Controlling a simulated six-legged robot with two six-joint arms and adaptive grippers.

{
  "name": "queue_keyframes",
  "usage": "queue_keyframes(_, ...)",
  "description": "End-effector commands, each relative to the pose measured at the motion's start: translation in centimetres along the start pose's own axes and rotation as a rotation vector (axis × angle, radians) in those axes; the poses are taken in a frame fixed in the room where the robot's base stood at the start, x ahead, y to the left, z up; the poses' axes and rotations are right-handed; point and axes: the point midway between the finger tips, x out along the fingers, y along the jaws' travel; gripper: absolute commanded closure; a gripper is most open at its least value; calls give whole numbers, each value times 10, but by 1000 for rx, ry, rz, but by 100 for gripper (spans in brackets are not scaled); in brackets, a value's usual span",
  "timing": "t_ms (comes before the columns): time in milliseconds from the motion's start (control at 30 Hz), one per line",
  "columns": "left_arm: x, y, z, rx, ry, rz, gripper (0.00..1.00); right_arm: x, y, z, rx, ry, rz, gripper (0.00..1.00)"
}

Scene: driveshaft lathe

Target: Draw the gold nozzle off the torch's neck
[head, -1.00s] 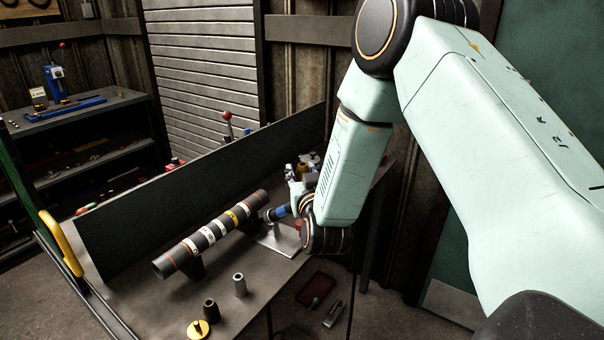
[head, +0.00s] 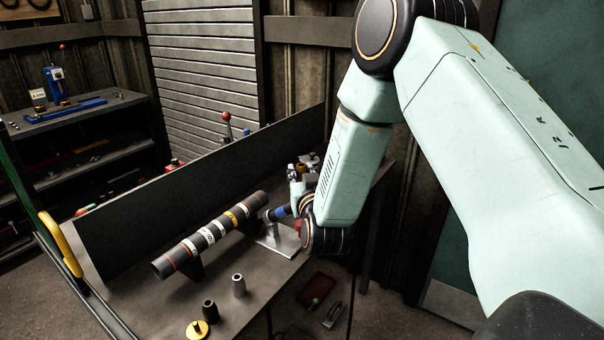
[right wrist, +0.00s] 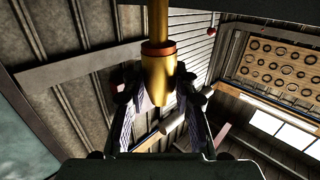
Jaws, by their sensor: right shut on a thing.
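In the right wrist view, the gold nozzle (right wrist: 158,82) sits between the two fingers of my right gripper (right wrist: 158,98), which is shut on it. A copper-coloured ring (right wrist: 158,47) is at its top, and the thinner gold neck (right wrist: 157,20) runs up from there out of the picture. Nozzle and neck look in line; I see no clear gap. In the head view, my right gripper (head: 298,197) is small and partly hidden by my wrist, beside the blue part of the torch (head: 279,213) above a silver plate (head: 280,240). The nozzle cannot be made out there. My left gripper is not in view.
A dark banded shaft (head: 210,236) lies on supports on the bench (head: 150,300). A grey cylinder (head: 239,285), a dark cylinder (head: 210,311) and a yellow disc (head: 197,329) stand at the front. A dark panel (head: 200,190) runs behind. A red tray (head: 317,288) lies lower right.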

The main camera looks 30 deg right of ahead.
Motion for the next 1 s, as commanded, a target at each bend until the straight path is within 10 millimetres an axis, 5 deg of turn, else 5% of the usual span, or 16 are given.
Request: queue_keyframes(1000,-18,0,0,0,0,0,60,-1,0,-22,1,1,0,100)
